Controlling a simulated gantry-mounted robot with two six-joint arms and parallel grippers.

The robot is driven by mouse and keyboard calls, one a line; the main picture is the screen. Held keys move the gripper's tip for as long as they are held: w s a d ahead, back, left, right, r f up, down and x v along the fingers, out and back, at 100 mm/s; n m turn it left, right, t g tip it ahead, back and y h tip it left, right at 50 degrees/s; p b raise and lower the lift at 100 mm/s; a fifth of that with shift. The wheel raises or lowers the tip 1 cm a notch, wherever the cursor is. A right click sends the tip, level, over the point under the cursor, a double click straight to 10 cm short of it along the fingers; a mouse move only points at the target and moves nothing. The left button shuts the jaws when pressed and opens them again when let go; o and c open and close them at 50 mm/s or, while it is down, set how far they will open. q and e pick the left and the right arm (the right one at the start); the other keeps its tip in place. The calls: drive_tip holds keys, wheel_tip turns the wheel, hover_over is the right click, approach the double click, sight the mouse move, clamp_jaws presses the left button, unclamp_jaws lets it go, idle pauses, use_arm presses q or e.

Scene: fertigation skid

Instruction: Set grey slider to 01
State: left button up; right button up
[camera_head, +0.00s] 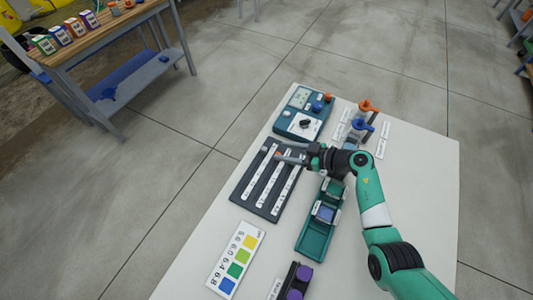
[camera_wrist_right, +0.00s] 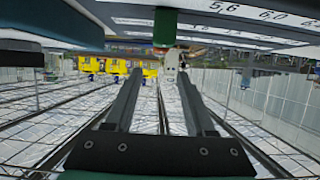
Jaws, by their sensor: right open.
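The dark slider panel (camera_head: 262,181) lies on the white table with three pale scale strips running along it. My right gripper (camera_head: 280,151) is over the far end of this panel, its fingers pointing left. In the right wrist view its two fingers (camera_wrist_right: 160,78) are apart, with no object clearly held. A green block (camera_wrist_right: 165,27) hangs at the top of that view, beside a scale edge marked 5,6 and 6,0. My left gripper is not in view.
A teal meter unit (camera_head: 301,112) stands just beyond the panel. A green tray (camera_head: 314,241) is to its right, a colour chart (camera_head: 236,259) in front and purple-capped items (camera_head: 297,281) nearby. Orange and blue valve handles (camera_head: 369,106) stand at the far right.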

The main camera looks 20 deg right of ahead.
sight(264, 148)
drive_tip(key=b+x, duration=0.1)
drive_tip(key=x, duration=0.1)
drive_tip(key=b+x, duration=0.4)
drive_tip(key=x, duration=0.1)
drive_tip(key=shift+f, duration=0.4)
drive_tip(key=shift+w+a, duration=0.2)
drive_tip(key=shift+r, duration=0.1)
clamp_jaws()
idle(0.5)
